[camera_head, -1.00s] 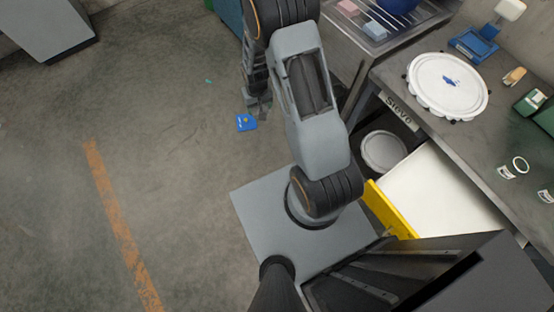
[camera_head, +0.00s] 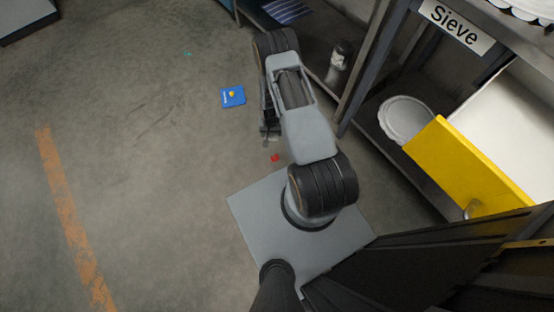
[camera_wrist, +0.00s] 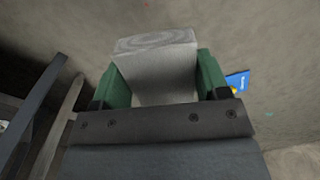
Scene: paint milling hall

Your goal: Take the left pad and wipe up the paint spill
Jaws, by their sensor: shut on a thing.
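My gripper (camera_wrist: 154,85) is shut on a pale grey block (camera_wrist: 168,70) with a faint swirl on its end face, likely a pad. The block sits between the two green fingers in the wrist view. In the head view my gripper (camera_head: 270,132) hangs low over the floor, and the held block cannot be made out there. A small red spot (camera_head: 275,157) lies on the floor just below the gripper in the picture. A tiny teal spot (camera_head: 187,53) lies farther off at the upper left. I cannot tell which spot is the paint spill.
A flat blue packet (camera_head: 232,96) lies on the floor left of my arm; it also shows in the wrist view (camera_wrist: 238,81). A bench labelled Sieve (camera_head: 456,26) stands at right, with a yellow panel (camera_head: 465,165) and a round lid (camera_head: 405,118) below.

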